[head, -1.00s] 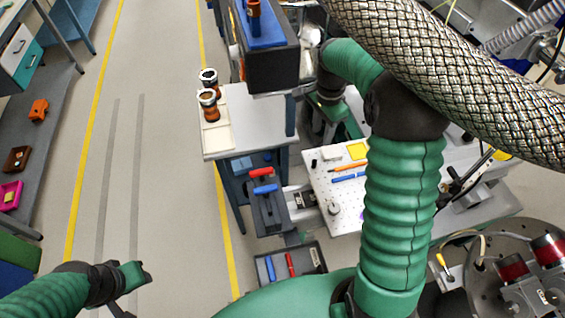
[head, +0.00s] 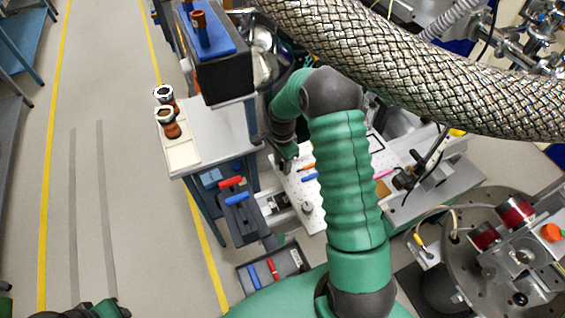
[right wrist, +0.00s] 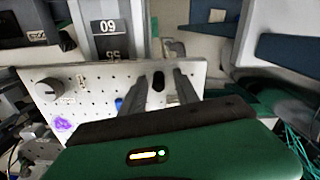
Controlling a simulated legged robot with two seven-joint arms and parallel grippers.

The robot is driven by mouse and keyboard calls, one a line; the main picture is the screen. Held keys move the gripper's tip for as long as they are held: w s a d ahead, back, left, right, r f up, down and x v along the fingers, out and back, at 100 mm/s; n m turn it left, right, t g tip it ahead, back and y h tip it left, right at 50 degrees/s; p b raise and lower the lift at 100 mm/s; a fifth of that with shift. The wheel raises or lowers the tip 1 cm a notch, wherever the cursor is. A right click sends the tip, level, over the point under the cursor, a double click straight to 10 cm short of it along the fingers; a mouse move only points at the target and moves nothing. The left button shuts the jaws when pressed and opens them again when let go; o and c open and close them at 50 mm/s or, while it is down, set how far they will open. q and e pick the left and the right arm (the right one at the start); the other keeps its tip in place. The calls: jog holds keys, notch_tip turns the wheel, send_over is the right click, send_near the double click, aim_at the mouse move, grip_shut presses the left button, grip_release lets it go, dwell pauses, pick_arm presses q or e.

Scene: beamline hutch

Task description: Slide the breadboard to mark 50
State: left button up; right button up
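The white perforated breadboard (head: 316,217) lies right of the grey side table, partly hidden by my right arm. It also shows in the right wrist view (right wrist: 98,92), with a dark round knob (right wrist: 50,88) at its left. My right gripper (head: 287,164) is at the board's far-left part. In the right wrist view its two fingers (right wrist: 162,76) stand apart around an upright black peg (right wrist: 158,83), with gaps visible on both sides. A dark scale plate (right wrist: 110,27) beyond the board's edge carries upside-down figures, one reading 60. Only my left wrist shows at the bottom left edge.
Orange and blue pens (head: 309,177) lie on the board. The side table (head: 215,135) holds brown bottles in a tray. A tool tray (head: 290,258) is in front. A braided hose (head: 400,75) crosses above my right arm. Floor at left is clear.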

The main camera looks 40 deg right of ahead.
jog(key=shift+a, duration=0.25)
jog(key=shift+c, duration=1.3)
jog(key=shift+d, duration=0.1)
jog(key=c, duration=0.5)
grip_shut()
jog(key=shift+d+r, duration=0.1)
jog(key=shift+d, duration=0.05)
